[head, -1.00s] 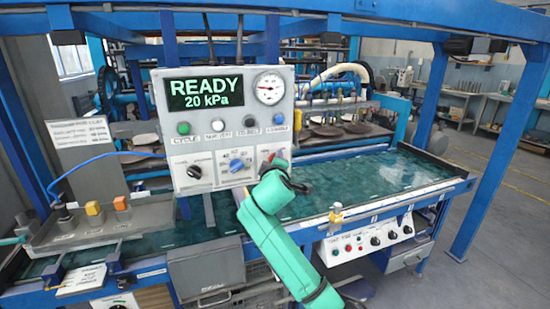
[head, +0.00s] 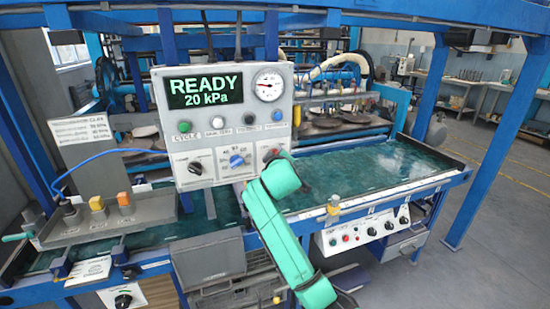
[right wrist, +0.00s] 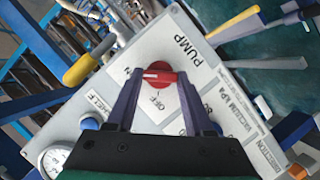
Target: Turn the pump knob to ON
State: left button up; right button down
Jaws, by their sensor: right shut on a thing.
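The white control panel (head: 215,110) shows READY and 20 kPa on its screen in the head view. The red pump knob (right wrist: 160,76) sits beside the printed words PUMP and OFF in the right wrist view. A white mark shows on the left part of the knob there. My right gripper (right wrist: 158,84) is shut on the knob, one finger on each side. I cannot read an ON label. My left gripper is not in view.
A blue knob (head: 237,161) and a black knob (head: 195,168) sit left of the pump knob on the panel. A row of push buttons (head: 218,122) is above. A water-filled trough (head: 370,175) extends right behind my arm. A lower control box (head: 365,230) is at right.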

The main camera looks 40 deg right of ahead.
jog(key=shift+f, duration=0.15)
jog(key=shift+c, duration=1.4)
grip_release()
jog(key=b+v, duration=0.3)
jog(key=v, duration=1.1)
jog(key=shift+s+a, duration=0.2)
jog(key=shift+a, duration=0.05)
